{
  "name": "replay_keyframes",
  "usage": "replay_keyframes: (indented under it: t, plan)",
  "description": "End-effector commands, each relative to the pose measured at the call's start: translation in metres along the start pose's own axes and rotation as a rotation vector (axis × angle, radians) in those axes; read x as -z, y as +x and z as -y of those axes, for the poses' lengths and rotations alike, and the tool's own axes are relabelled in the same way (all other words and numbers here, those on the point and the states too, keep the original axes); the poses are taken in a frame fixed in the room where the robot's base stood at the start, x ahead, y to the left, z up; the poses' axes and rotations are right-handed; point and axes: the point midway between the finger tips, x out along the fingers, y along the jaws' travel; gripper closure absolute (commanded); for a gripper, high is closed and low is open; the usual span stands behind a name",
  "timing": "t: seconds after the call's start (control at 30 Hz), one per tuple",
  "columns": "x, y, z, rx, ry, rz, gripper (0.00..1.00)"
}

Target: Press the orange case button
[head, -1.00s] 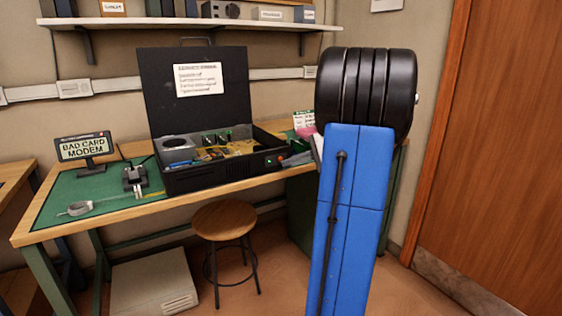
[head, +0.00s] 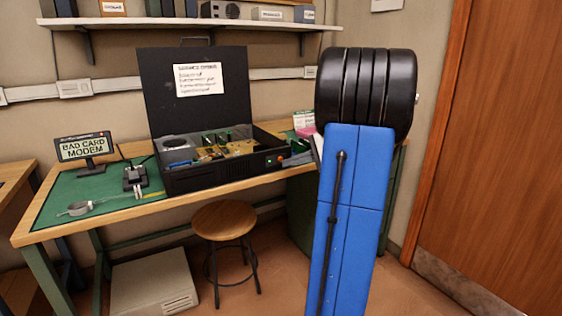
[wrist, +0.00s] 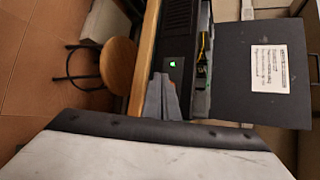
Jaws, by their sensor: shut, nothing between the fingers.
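The open black case (head: 200,182) stands on the workbench with its lid up, and its front faces me. At the right end of its front are a small green light (head: 268,161) and the orange button (head: 281,158). My gripper (head: 291,160) is shut and empty, its grey fingertips just right of the button in the head view. In the wrist view, the shut fingers (wrist: 163,77) point at the case front, just below the green light (wrist: 172,64). They hide the button there, and I cannot tell whether they touch it.
A stool (head: 223,220) stands in front. A wooden door (head: 500,150) is at right.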

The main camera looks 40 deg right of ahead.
Motion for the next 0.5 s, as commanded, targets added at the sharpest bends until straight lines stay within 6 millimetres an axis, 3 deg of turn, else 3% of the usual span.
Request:
replay_keyframes:
  t: [0.5]
  plan:
    - [0.0041,0.0057,0.0048,0.0,0.0,0.0,1.0]
